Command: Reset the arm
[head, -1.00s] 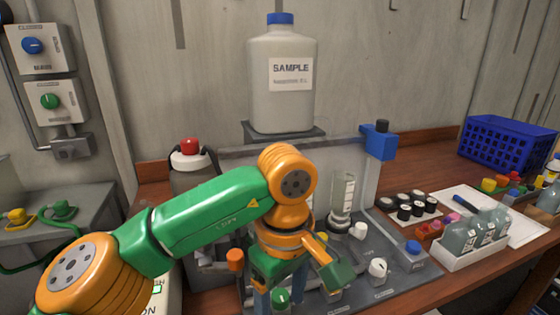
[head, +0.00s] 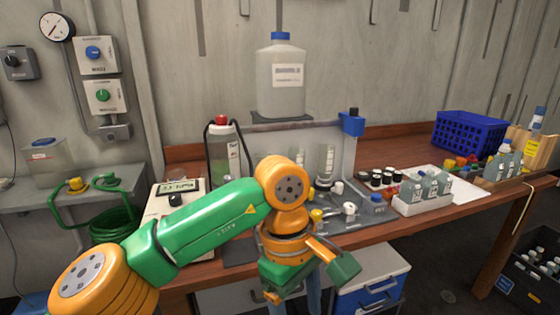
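My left arm, green and orange, comes in from the lower left and bends down at its orange elbow. My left gripper (head: 298,296) hangs low in the middle, in front of the bench's front edge. Its blue-grey fingers point down, partly hidden by the green and orange wrist. They look apart, with nothing seen between them. My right arm and gripper are not in view.
The wooden bench (head: 400,148) holds a large sample bottle (head: 277,80) on a stand, a bottle rack (head: 425,205) and a blue basket (head: 468,133). A grey side table (head: 30,190) stands left. A blue-and-white cooler (head: 370,285) is below the bench.

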